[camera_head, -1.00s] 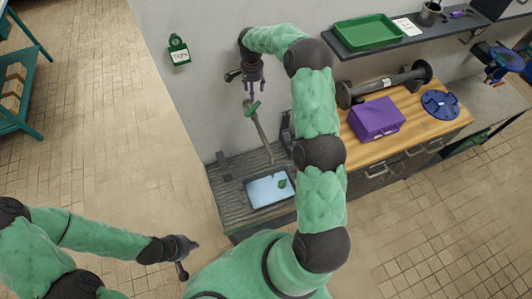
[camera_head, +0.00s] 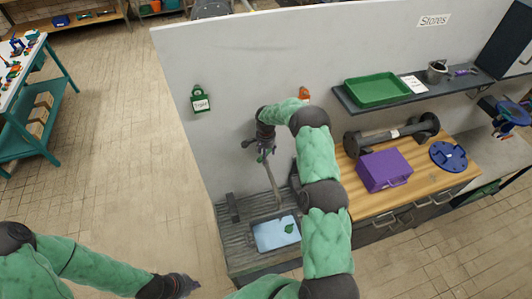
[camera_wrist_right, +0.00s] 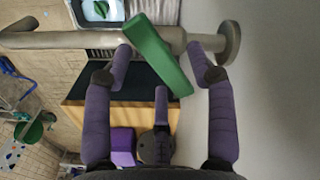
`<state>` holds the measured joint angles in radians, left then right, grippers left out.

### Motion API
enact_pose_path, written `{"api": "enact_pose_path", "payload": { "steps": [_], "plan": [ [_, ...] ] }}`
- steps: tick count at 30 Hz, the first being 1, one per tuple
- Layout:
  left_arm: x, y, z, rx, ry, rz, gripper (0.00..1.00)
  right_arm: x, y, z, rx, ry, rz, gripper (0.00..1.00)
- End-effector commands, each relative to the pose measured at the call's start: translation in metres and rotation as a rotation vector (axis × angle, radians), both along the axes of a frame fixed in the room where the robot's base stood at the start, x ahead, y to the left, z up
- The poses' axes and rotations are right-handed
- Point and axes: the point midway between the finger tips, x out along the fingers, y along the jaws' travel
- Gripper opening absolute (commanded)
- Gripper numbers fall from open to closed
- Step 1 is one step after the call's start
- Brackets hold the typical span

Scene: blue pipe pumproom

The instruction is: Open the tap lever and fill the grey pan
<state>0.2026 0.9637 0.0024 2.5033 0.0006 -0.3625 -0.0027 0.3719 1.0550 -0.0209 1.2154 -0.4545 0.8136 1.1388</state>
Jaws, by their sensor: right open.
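The green tap lever (camera_wrist_right: 158,55) sits on a grey pipe tap (camera_wrist_right: 75,40) and lies between the two purple fingers of my open right gripper (camera_wrist_right: 165,62) in the right wrist view. In the head view the right gripper (camera_head: 265,152) is at the top of the tap and partly hides the lever. Below the tap stands the grey pan (camera_head: 256,248), with a light-blue surface inside and a green shape on it. My left gripper (camera_head: 183,286) is low at the left, away from the tap; its fingers are too unclear to judge.
The pan stands on a grey ribbed drain surface (camera_head: 232,238) against the wall. To the right, a wooden worktop (camera_head: 415,185) holds a purple box (camera_head: 384,169), a dark flanged pipe (camera_head: 391,135) and a blue disc (camera_head: 448,156). A shelf above holds a green tray (camera_head: 377,91).

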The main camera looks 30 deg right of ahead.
Motion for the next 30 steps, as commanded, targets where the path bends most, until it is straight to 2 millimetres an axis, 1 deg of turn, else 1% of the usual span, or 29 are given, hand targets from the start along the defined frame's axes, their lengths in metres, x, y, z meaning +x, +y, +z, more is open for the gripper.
{"api": "enact_pose_path", "payload": {
  "steps": [3,10,11,12,14,15,16,17,22,27,30],
  "plan": [
    [0.000,0.000,0.001,0.000,0.000,0.000,0.00,0.000,0.000,-0.004,0.000,0.000,0.000,0.57],
    [0.000,0.000,0.001,0.000,0.000,0.000,0.00,0.000,0.000,-0.004,0.000,0.000,0.000,0.57],
    [0.000,0.000,0.001,0.000,0.000,0.000,0.00,0.000,0.000,-0.004,0.000,0.000,0.000,0.51],
    [0.000,0.000,0.001,0.000,0.000,0.000,0.00,0.000,0.000,-0.004,0.000,0.000,0.000,0.40],
    [0.000,0.000,0.001,0.000,0.000,0.000,0.00,0.000,0.000,-0.004,0.000,0.000,0.000,0.23],
    [0.000,0.000,0.001,0.000,0.000,0.000,0.00,0.000,0.000,-0.004,0.000,0.000,0.000,0.12],
    [0.000,0.000,0.001,0.000,0.000,0.000,0.00,0.000,0.000,-0.004,0.000,0.000,0.000,0.03],
    [0.000,0.000,0.001,0.000,0.000,0.000,0.00,0.000,0.000,-0.004,0.000,0.000,0.000,0.00],
    [0.000,0.000,-0.003,0.000,0.000,0.000,0.00,0.000,0.000,-0.005,-0.001,-0.001,0.012,0.00],
    [0.000,0.000,-0.017,0.000,0.000,0.000,0.00,0.001,-0.001,-0.006,-0.001,0.000,0.078,0.00],
    [0.000,0.000,-0.022,0.000,0.000,0.000,0.00,0.001,-0.001,-0.006,-0.001,-0.001,0.110,0.00]
  ]
}}
